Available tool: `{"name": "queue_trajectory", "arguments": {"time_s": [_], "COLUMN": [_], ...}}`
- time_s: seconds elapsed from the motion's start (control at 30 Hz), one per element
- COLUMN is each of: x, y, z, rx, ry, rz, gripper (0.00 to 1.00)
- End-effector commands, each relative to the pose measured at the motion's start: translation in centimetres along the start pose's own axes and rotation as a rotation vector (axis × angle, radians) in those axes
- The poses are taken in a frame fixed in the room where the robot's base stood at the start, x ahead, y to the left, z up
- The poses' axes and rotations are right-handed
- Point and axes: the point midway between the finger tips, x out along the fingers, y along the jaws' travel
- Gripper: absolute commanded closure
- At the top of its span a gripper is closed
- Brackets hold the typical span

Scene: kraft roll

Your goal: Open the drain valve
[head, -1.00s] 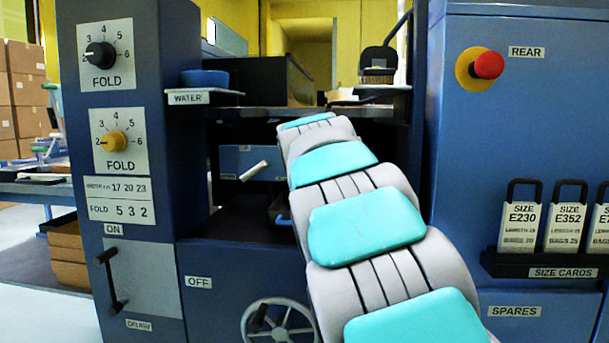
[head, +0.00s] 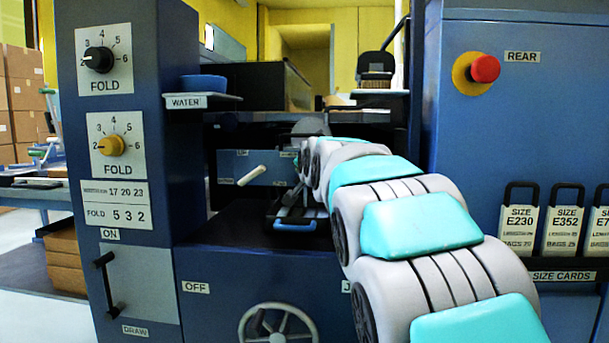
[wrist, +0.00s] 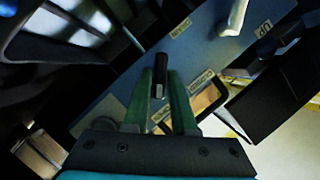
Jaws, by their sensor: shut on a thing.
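In the wrist view my gripper (wrist: 161,90) has its two green fingers closed on a black handle (wrist: 160,72), which stands up between the fingertips in front of a blue panel. I take this handle to be the drain valve's lever. Small labels (wrist: 201,82) sit on the panel beside it, too blurred to read surely. In the head view the blue panel (head: 232,165) lies inside the machine's recess. My arm reaches in from the right, and the handle and fingertips cannot be made out there.
A white lever (head: 251,176) sticks out of the panel and also shows in the wrist view (wrist: 235,16), near an "UP" label. A spoked handwheel (head: 278,326) is below. A blue bowl (head: 204,83) stands on the WATER shelf. A red button (head: 485,69) is at right.

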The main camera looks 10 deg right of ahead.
Motion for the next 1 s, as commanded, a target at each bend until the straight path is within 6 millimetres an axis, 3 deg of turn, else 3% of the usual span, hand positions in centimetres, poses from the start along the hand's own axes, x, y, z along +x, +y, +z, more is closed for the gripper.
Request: {"name": "queue_trajectory", "arguments": {"time_s": [0.27, 0.3, 0.5, 0.83, 1.0], "x": [0.0, 0.0, 0.0, -0.2, -1.3], "y": [0.1, 0.1, 0.0, 0.0, -0.1], "z": [0.0, 0.0, 0.0, 0.0, -0.1], "rx": [0.000, 0.000, 0.000, 0.000, 0.000], "ry": [-0.001, -0.001, -0.001, 0.000, 0.001], "rz": [0.002, 0.002, 0.001, 0.001, -0.001], "gripper": [1.00, 0.72, 0.51, 0.51, 0.51]}}
